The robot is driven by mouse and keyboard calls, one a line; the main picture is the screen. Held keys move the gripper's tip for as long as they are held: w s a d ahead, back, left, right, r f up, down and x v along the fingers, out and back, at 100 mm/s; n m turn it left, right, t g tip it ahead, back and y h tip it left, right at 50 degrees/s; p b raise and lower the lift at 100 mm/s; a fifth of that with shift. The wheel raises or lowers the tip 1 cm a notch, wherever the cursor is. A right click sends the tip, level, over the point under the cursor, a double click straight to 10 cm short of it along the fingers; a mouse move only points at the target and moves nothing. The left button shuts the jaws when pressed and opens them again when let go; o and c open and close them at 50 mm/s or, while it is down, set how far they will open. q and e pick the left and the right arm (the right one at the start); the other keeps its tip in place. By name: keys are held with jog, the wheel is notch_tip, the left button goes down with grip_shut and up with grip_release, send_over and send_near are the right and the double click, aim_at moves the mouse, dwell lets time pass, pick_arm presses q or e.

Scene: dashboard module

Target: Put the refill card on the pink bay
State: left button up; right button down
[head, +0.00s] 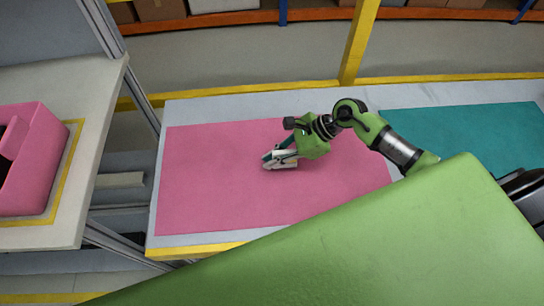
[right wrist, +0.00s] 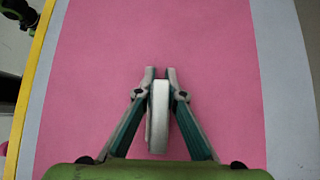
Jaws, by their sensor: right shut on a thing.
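The pink bay (head: 210,195) is a large flat pink rectangle on the light grey table; it also fills most of the right wrist view (right wrist: 90,75). My right gripper (head: 272,160) is over the middle of the pink bay. In the right wrist view its fingertips (right wrist: 160,73) are closed on a thin, whitish, edge-on piece, the refill card (right wrist: 158,120). In the head view the card is hard to tell from the pale fingers. I cannot tell whether the card touches the pink surface.
A teal bay (head: 470,135) lies to the right on the same table. A pink bin (head: 32,165) stands on a side table at the left. A yellow post (head: 357,45) rises behind the table. The pink surface around the gripper is clear.

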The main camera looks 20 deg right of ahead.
aim_at(287, 152)
jog(key=shift+f, duration=0.1)
jog(key=shift+f, duration=0.15)
jog(key=c, duration=2.1)
grip_release()
jog(key=shift+c, duration=0.2)
jog(key=shift+d+r, duration=0.15)
jog(key=shift+r, duration=0.15)
jog(key=b+v, duration=0.1)
jog(key=v, duration=0.9)
jog(key=shift+s+d+r, duration=0.15)
jog(key=shift+s+d, duration=0.05)
jog(key=shift+d, duration=0.1)
jog(key=shift+d+r+b, duration=0.25)
jog(key=shift+r+b, duration=0.05)
jog(key=shift+r, duration=0.15)
